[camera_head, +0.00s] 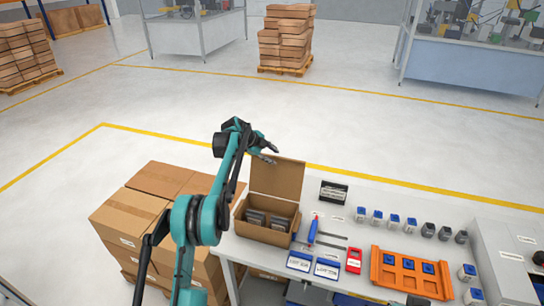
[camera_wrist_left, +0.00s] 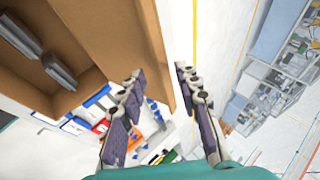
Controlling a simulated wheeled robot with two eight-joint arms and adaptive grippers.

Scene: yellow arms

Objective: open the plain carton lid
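The plain brown carton (camera_head: 262,236) stands at the left end of the table, with dark grey items (camera_head: 256,217) inside. Its lid (camera_head: 277,180) is raised, standing roughly upright at the carton's far side. My left gripper (camera_head: 271,154) is at the lid's upper left corner. In the left wrist view its two fingers (camera_wrist_left: 160,72) are spread apart, and the lid (camera_wrist_left: 125,35) shows between and beyond them. I cannot tell whether a finger touches the lid. The dark items (camera_wrist_left: 58,72) also show there. My right gripper is not in view.
Right of the carton lie a blue-and-red tool (camera_head: 313,229), blue-edged trays (camera_head: 327,268), a red device (camera_head: 354,260) and an orange rack (camera_head: 405,275). A black-framed label holder (camera_head: 333,191) stands behind. Large stacked cartons (camera_head: 130,215) stand left of the table.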

